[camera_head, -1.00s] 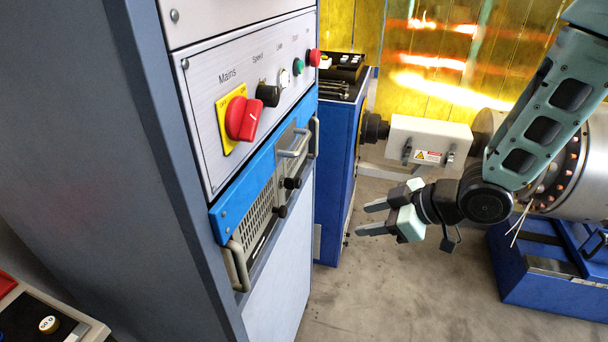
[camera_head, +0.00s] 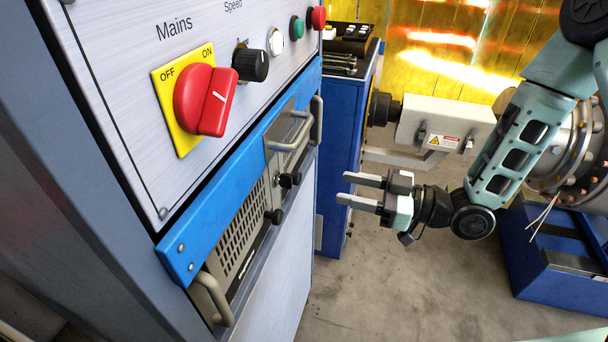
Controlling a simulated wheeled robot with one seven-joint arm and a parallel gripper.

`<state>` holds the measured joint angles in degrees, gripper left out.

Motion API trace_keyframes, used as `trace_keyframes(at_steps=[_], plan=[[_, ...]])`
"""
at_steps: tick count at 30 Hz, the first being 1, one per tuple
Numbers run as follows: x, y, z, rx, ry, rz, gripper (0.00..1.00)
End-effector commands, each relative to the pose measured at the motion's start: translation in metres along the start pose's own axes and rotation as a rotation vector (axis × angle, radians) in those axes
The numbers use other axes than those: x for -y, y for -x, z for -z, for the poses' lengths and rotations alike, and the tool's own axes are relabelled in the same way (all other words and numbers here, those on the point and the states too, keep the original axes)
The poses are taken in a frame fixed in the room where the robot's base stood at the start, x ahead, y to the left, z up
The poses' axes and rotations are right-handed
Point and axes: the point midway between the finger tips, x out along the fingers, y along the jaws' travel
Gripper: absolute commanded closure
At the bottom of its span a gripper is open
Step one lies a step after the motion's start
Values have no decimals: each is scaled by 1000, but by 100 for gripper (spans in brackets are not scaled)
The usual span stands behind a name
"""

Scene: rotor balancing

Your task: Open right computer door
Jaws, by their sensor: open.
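The rack computer (camera_head: 238,232) sits in the grey cabinet below the control panel, under a blue strip. Its front shows a grille on the left and a lighter panel (camera_head: 284,158) on the right. A metal handle (camera_head: 293,138) stands out at the right panel; I cannot tell exactly where the door edges run. The front looks closed. My gripper (camera_head: 342,188) is open and empty, to the right of the computer, apart from it, with its fingers pointing left.
The control panel above carries a red mains switch (camera_head: 205,100), a black speed knob (camera_head: 250,65) and small buttons. Rack handles (camera_head: 215,298) stick out at the computer's ends. A blue cabinet (camera_head: 345,130) stands behind. The grey floor (camera_head: 400,285) below my gripper is clear.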

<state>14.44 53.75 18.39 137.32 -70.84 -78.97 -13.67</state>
Motion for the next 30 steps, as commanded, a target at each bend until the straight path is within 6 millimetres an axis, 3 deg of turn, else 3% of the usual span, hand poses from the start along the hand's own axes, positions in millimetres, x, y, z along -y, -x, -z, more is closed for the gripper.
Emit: trace_keyframes(at_steps=[9,15,28,30], plan=[[1,-65,1,0,1,3,54],[1,-91,0,1,0,2,54],[0,-100,0,1,0,-1,54],[0,-100,0,1,0,-1,73]])
